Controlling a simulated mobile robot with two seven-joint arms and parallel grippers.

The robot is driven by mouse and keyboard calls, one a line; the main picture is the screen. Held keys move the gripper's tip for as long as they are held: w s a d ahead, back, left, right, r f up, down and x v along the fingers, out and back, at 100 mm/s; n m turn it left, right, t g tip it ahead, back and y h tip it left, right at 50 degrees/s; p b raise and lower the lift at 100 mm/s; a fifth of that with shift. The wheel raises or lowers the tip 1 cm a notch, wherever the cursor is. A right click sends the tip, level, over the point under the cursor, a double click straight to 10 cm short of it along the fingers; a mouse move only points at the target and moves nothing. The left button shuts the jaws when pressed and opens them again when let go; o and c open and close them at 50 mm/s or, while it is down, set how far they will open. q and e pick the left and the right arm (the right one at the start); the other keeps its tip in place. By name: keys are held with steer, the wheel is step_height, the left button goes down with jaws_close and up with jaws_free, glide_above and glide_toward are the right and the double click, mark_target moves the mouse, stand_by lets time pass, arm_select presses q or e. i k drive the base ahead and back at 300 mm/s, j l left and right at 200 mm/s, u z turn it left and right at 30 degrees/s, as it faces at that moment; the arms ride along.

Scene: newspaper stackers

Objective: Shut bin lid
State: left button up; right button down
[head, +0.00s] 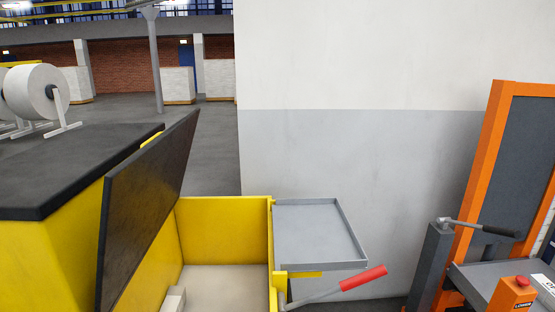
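A yellow bin (225,218) stands at the lower middle, partly cut off by the bottom edge. Its dark lid (146,205) is open, tilted up steeply along the bin's left side. The bin's inside shows a pale floor, with a light grey block-like thing (173,301) at its lower left. Neither of my grippers shows in the head view.
A yellow cabinet with a black top (75,165) is just left of the lid. A grey tray (318,233) and a red-handled lever (362,278) are right of the bin. An orange-framed machine (480,190) stands at the right, before a wall (350,140).

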mark_target(140, 193)
steer(key=k+j, duration=0.1)
steer(key=j, duration=0.5)
steer(key=k+j, duration=0.1)
steer(key=j, duration=0.45)
steer(key=k+j+u, duration=0.1)
steer(key=j, duration=0.5)
steer(key=i+l, duration=0.5)
steer(key=i, duration=0.2)
